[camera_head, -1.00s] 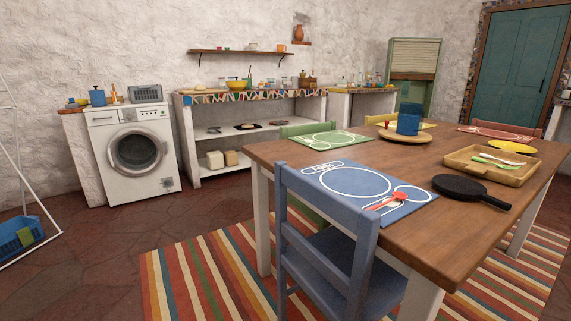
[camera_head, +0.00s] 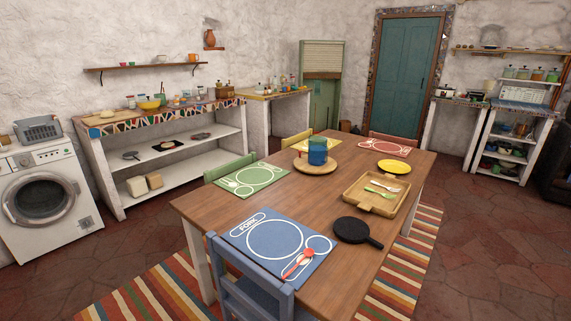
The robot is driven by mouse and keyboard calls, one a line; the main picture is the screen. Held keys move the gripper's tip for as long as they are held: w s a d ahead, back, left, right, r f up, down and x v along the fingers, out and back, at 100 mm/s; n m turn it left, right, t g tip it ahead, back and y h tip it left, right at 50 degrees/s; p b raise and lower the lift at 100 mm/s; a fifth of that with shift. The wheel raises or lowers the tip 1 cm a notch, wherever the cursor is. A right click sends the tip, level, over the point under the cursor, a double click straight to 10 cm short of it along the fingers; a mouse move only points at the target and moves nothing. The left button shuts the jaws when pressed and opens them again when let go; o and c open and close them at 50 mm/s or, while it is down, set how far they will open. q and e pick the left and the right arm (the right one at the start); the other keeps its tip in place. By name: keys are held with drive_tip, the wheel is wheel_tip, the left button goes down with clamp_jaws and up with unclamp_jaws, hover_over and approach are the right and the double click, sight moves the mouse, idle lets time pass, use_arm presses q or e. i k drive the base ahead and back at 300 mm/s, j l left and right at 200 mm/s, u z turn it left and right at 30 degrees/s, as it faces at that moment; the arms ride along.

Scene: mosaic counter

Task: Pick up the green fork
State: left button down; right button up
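A green utensil (camera_head: 379,193), which looks like the green fork, lies in the wooden tray (camera_head: 362,203) on the right part of the table. It is too small to make out its tines. A pale utensil (camera_head: 386,187) lies close beside it in the same tray. Neither of my grippers is in view.
The wooden table (camera_head: 200,206) carries a blue placemat (camera_head: 240,243) with a red spoon (camera_head: 299,263), a black pan (camera_head: 352,231), a yellow plate (camera_head: 394,167) and a blue cup (camera_head: 318,150). A blue chair (camera_head: 248,288) stands at the near side. Floor (camera_head: 490,235) right of the table is clear.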

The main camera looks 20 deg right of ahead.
sight(369, 190)
drive_tip(key=z, duration=1.3)
